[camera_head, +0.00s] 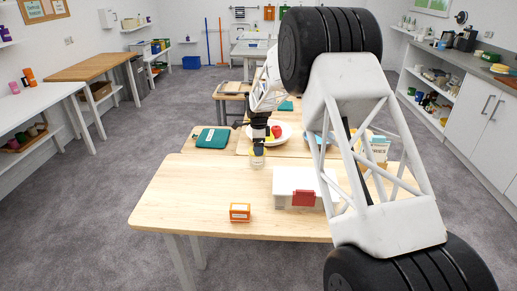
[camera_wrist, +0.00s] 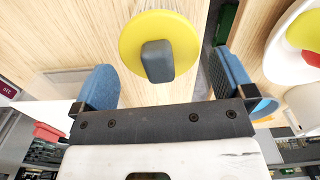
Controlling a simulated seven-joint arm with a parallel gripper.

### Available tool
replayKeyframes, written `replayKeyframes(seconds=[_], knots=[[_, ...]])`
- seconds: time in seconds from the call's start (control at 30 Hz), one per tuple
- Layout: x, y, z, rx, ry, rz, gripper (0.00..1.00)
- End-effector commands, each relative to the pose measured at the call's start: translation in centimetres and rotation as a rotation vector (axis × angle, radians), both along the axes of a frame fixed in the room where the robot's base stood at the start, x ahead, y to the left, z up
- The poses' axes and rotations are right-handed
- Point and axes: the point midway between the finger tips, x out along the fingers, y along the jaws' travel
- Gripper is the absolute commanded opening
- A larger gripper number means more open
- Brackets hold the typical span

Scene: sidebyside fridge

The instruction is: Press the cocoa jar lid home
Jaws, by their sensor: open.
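The cocoa jar (camera_head: 257,162) stands on the light wooden table, a small pale container below my gripper in the head view. Its yellow round lid (camera_wrist: 160,46) with a dark grey knob (camera_wrist: 157,61) shows from above in the wrist view. The lid hides the jar's rim there, and I cannot tell whether it is fully seated. My gripper (camera_wrist: 165,78) is open and empty. Its two blue-padded fingers are wide apart, one on each side of the knob in the picture, touching nothing that I can see. In the head view my gripper (camera_head: 258,144) is just above the jar.
A white box with a red tag (camera_head: 303,198) stands right of the jar. A small orange box (camera_head: 240,212) is at the front. A white plate (camera_head: 286,139) with red and yellow items is behind; a teal item (camera_head: 212,138) lies back left. The table's left front is clear.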

Motion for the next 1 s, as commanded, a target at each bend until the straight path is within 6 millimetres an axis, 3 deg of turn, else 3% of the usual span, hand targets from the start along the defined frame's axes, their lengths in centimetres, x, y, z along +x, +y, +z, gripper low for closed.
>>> replayKeyframes(seconds=[0.4,1.0], knots=[[0.0,0.0,5.1,0.0,-0.002,0.0,1.0],[-0.1,-0.1,6.0,0.0,0.0,0.003,1.0]])
